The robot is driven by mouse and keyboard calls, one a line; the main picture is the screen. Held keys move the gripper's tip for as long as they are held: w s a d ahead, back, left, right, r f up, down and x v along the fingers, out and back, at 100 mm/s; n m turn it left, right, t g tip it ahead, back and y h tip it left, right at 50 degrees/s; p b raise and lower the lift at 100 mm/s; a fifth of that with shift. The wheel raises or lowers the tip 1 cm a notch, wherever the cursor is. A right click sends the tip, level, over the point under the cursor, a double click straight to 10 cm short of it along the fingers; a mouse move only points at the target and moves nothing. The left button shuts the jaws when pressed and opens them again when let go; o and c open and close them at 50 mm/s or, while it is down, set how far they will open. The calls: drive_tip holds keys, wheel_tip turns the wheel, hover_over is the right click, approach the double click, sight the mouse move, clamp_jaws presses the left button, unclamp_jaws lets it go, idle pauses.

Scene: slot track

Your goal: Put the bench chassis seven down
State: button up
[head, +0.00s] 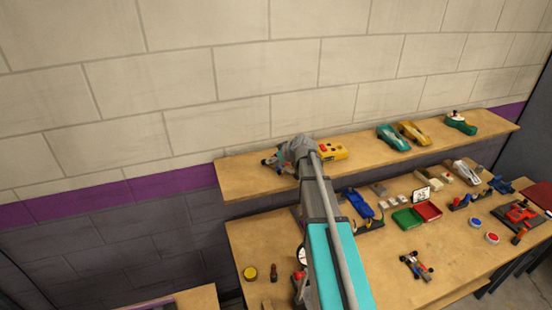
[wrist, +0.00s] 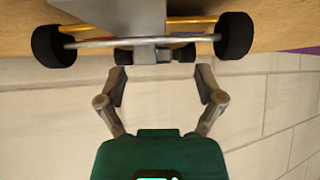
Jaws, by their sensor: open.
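A wheeled chassis (wrist: 157,42) with black wheels, a thin metal axle and a grey middle part fills the top of the wrist view, against the wooden shelf. My gripper (wrist: 162,76) is open, with its fingers apart just short of the chassis and nothing seen clamped between them. In the head view my gripper (head: 284,157) is at the left end of the upper shelf (head: 240,180), and it mostly hides the chassis there. Another small chassis (head: 416,267) with dark wheels and red parts sits on the lower bench (head: 370,285). I cannot read a number on either.
A yellow box with red buttons (head: 332,151) stands close right of my gripper. Green (head: 392,138) and yellow (head: 413,132) car bodies sit further right, with bare shelf between. The bench holds a blue car (head: 359,204), green (head: 408,219) and red (head: 428,211) trays.

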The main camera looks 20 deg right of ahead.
drive_tip(key=p+v, duration=0.6)
drive_tip(key=v, duration=0.3)
drive_tip(key=shift+s+r, duration=0.1)
drive_tip(key=shift+p+v, duration=0.6)
drive_tip(key=shift+v, duration=0.6)
drive_tip(key=shift+s, duration=0.1)
drive_tip(key=s+a+f+m+g+h, duration=0.1)
drive_tip(key=s+a+f+m+g, duration=0.1)
drive_tip(key=s+a, duration=0.6)
drive_tip(key=s+a+f+m+g+h, duration=0.2)
drive_tip(key=s+a+f+g, duration=0.2)
drive_tip(key=s, duration=0.9)
drive_tip(key=a+g, duration=0.3)
drive_tip(key=a, duration=0.2)
drive_tip(key=shift+s+f+m+h, duration=0.3)
drive_tip(key=shift+s+f, duration=0.05)
drive_tip(key=shift+s, duration=0.05)
drive_tip(key=shift+a, duration=0.1)
wheel_tip(320, 180, down, 17)
drive_tip(key=b, duration=1.7)
drive_tip(key=shift+f, duration=0.25)
